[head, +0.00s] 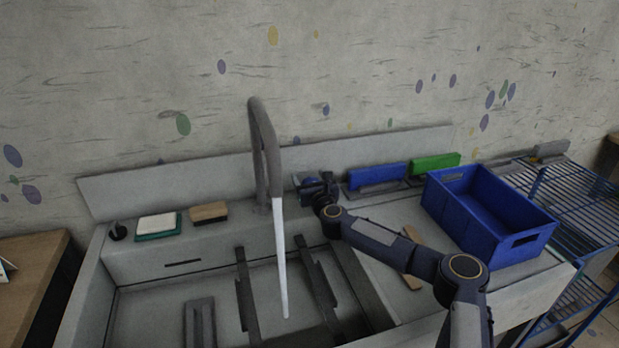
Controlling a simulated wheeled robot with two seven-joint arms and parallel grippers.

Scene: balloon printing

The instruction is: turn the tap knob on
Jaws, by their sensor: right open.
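The grey tap (263,135) rises from the back ledge of the sink and its spout bends down over the basin. A pale white column (281,262), looking like running water, hangs from the spout into the sink (150,300). My right gripper (309,185) is open at the back ledge, just right of the tap's base. The gripper covers the spot beside the tap, so I cannot make out the tap knob or whether the fingers touch it. My left gripper is out of view.
A blue crate (448,205) stands on the counter at right, near my right arm. Blue (376,174) and green (434,163) brushes lie along the back. A sponge (208,211) and a green-edged pad (157,225) lie on the left ledge. A blue wire rack (575,195) stands far right.

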